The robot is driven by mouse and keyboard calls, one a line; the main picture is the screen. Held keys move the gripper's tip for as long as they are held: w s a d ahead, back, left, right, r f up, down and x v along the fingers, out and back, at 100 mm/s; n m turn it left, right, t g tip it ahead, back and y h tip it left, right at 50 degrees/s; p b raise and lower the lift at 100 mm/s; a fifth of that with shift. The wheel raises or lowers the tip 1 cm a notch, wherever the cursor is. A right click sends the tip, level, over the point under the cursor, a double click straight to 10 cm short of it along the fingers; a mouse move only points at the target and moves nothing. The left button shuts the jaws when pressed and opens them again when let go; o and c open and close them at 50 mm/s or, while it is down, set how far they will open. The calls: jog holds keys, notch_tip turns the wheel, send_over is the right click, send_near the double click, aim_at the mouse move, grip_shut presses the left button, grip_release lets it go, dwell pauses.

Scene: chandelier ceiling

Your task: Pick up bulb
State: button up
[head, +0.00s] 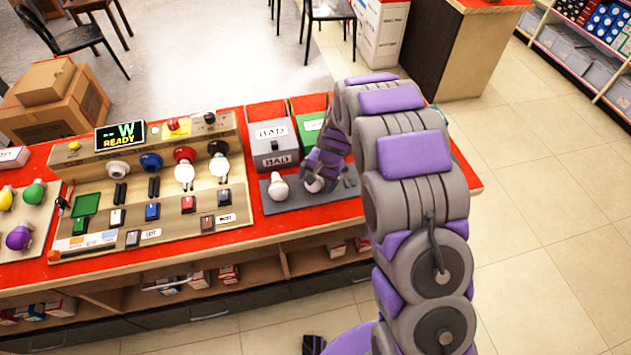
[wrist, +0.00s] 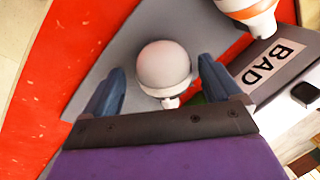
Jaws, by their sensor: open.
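A white bulb (wrist: 163,66) sits on the grey tray (wrist: 115,55) in the wrist view. My gripper (wrist: 162,72) is open, with one blue-grey finger on each side of the bulb's round head. I cannot tell whether the fingers touch it. In the head view this bulb (head: 313,184) is partly hidden by my gripper (head: 324,174), which points down at it over the tray. A second bulb (head: 279,187), white with an orange band, stands to the left on the same tray. It also shows at the top right of the wrist view (wrist: 245,8).
A grey box marked BAD (head: 270,145) stands behind the tray, with a green box (head: 310,128) beside it. A test panel (head: 150,190) with several sockets and switches is to the left. Colored bulbs (head: 18,237) lie at the far left of the red counter (head: 340,212).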

jog(key=shift+r, duration=0.1)
jog(key=shift+c, duration=0.7)
jog(key=shift+a, duration=0.6)
jog(key=c, duration=0.6)
jog(key=shift+d, duration=0.45)
jog(key=c, duration=0.5)
jog(key=shift+a+r, duration=0.2)
jog(key=shift+r, duration=0.3)
jog(key=v, duration=0.1)
jog(key=p+v, duration=0.1)
jog(key=shift+a+r, duration=0.25)
jog(key=shift+r, duration=0.2)
jog(key=s+p, duration=0.1)
jog(key=s, duration=0.9)
jog(key=s+d+r+p, duration=0.1)
jog(key=s, duration=0.5)
jog(key=shift+p, duration=0.3)
